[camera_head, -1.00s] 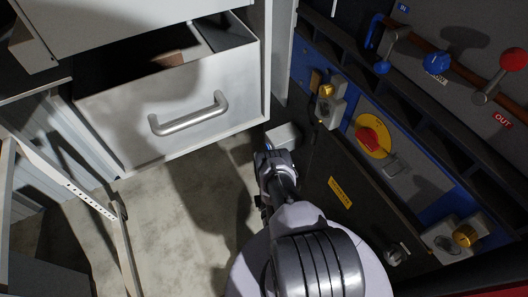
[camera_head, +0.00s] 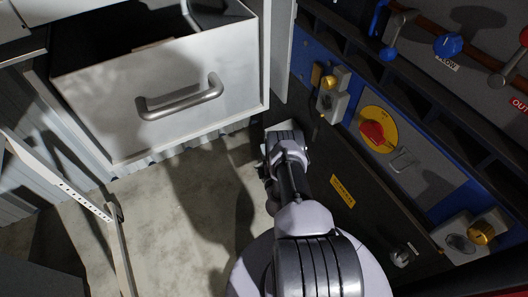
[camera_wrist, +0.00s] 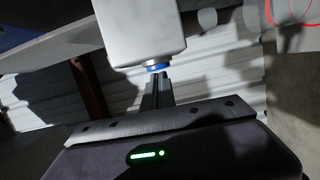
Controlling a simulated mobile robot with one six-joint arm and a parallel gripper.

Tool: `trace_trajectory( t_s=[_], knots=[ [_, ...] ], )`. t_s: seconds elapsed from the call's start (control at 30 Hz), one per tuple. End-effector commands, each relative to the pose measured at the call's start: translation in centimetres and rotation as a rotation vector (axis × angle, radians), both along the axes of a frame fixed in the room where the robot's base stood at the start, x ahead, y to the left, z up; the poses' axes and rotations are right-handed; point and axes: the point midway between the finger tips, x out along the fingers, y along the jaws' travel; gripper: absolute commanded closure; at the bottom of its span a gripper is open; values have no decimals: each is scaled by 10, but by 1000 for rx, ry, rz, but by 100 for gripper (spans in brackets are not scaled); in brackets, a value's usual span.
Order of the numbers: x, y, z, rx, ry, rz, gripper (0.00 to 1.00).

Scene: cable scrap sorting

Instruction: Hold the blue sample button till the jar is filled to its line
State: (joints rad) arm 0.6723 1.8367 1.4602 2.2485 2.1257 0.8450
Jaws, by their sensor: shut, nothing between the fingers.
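The blue button (camera_wrist: 157,68) shows in the wrist view as a small blue disc in a metal collar on the end of a light grey box (camera_wrist: 140,30). My gripper (camera_wrist: 160,78) is shut and empty, with its fingertips right at the button. I cannot tell whether they touch or press it. In the head view, a pale box (camera_head: 284,128) shows just beyond the end of my arm, whose wrist hides the fingertips and the button. I cannot make out a jar or a fill line in either view.
An open metal drawer (camera_head: 165,105) juts out at upper left. A dark panel at right carries a red rotary switch (camera_head: 373,133) on a yellow plate, brass knobs (camera_head: 481,233) and valve levers (camera_head: 447,44). A metal frame (camera_head: 60,180) stands at left. Bare floor (camera_head: 165,215) lies between.

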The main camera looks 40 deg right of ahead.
Motion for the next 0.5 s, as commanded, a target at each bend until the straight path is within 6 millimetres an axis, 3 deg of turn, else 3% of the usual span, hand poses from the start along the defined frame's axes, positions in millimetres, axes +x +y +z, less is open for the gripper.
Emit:
trace_trajectory(
  t_s=[0.17,0.37,0.5],
  knots=[
    [0,0,0,0,0,0,100],
    [-4,-17,-4,0,-1,-2,100],
    [-5,-18,-1,0,0,-2,100]
  ],
)
